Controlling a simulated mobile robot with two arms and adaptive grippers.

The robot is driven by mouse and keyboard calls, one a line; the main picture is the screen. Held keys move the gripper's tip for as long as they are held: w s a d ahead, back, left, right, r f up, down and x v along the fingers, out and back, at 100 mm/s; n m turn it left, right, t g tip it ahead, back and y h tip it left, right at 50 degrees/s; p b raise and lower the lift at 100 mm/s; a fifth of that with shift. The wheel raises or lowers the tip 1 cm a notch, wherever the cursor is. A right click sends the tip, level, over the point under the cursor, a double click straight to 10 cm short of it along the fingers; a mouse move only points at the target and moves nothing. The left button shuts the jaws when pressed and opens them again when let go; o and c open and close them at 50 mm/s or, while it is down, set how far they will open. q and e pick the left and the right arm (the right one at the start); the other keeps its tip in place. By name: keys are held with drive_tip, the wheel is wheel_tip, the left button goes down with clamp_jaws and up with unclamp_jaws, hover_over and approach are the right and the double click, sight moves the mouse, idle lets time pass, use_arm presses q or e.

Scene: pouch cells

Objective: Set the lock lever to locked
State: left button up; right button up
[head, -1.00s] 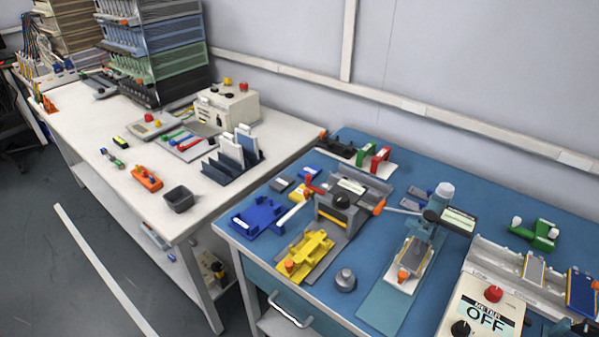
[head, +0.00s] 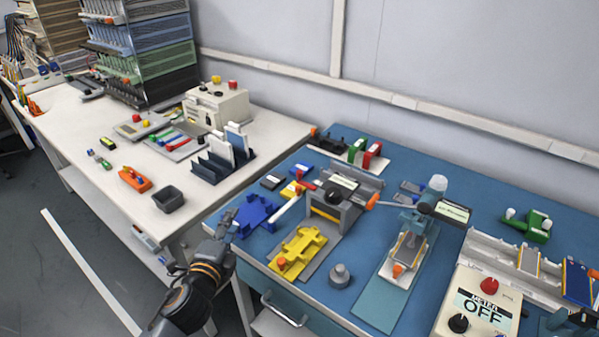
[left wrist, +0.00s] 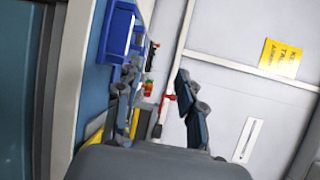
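A grey fixture (head: 353,215) with a black knob stands on the blue table. It has an orange-tipped lever (head: 372,202) on its right side and a pale, red-ended bar (head: 287,208) on its left. I cannot tell which is the lock lever, or read its setting. My left gripper (head: 222,226) is low at the table's front left corner, apart from the fixture. In the left wrist view its fingers (left wrist: 155,72) are spread with nothing between them. A small red part (left wrist: 169,97) shows beyond them. My right gripper is not in view.
A blue holder (head: 250,216) and a yellow cradle (head: 297,250) sit near the fixture's left and front. A grey knob weight (head: 340,275) and a teal press (head: 385,290) stand to the right. A meter box (head: 480,312) reads OFF. A white bench (head: 110,190) is at left.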

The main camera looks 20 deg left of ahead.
use_arm(q)
wheel_tip(320, 180, up, 4)
drive_tip(key=w+m+t+h, duration=0.2)
drive_tip(key=w+m+h, duration=0.1)
drive_tip(key=m, duration=0.3)
drive_tip(key=m+g+h+p, duration=0.3)
drive_tip(key=m+h, duration=0.6)
drive_tip(key=m, duration=1)
approach(300, 171)
drive_tip(key=x, duration=0.9)
drive_tip(key=shift+w+d, duration=0.2)
drive_tip(key=shift+w, duration=0.2)
drive_tip(key=shift+c, duration=0.4)
clamp_jaws()
